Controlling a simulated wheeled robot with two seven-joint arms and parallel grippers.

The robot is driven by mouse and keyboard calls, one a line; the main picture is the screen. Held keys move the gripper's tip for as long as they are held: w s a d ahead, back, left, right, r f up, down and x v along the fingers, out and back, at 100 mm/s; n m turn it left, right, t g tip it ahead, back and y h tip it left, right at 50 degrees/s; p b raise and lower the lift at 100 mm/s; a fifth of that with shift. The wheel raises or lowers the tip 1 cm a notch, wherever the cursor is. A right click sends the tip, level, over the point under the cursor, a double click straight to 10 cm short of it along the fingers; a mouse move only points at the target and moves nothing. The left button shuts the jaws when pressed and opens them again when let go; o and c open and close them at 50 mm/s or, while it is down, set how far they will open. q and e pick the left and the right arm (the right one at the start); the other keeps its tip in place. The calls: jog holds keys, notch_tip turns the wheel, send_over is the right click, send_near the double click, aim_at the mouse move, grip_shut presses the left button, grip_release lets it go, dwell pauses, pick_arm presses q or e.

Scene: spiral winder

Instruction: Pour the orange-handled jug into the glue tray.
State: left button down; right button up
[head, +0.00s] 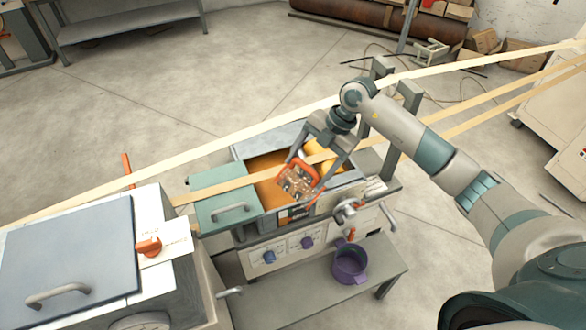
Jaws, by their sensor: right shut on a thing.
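The orange-handled jug (295,184) is over the glue tray, at its front right part. Its orange handle is at the upper edge, and its body looks metallic and mottled. My right gripper (310,172) reaches down from the right and is shut on the jug. The jug's exact tilt and any stream from it cannot be made out. The glue tray (270,137) is a grey metal box with orange-brown glue inside, partly hidden by the jug and gripper. My left gripper is not in view.
A teal lid (222,207) with a handle covers the tray's left end. Pale strips run diagonally across the machine, close to my right arm. A purple pot (350,265) stands on the low grey shelf (300,300) in front. A yellow part (327,153) lies behind the gripper.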

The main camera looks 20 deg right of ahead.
jog(key=shift+s+d+f+b, duration=0.2)
jog(key=shift+s+f+b, duration=0.05)
jog(key=shift+b, duration=0.2)
jog(key=s+t+b, duration=0.1)
jog(key=b, duration=0.1)
jog(key=s+d+t+y+b, duration=0.1)
jog(key=b, duration=0.1)
jog(key=shift+s+d+f+n+t+y, duration=0.1)
jog(key=shift+d+f+n+t+y, duration=0.1)
jog(key=shift+n+t+y, duration=0.1)
jog(key=shift+s+d+r+b, duration=0.1)
jog(key=shift+s+r+b, duration=0.1)
jog(key=shift+b, duration=0.3)
jog(key=shift+r+t+y, duration=0.15)
jog(key=shift+t+y, duration=0.15)
jog(key=shift+r, duration=0.15)
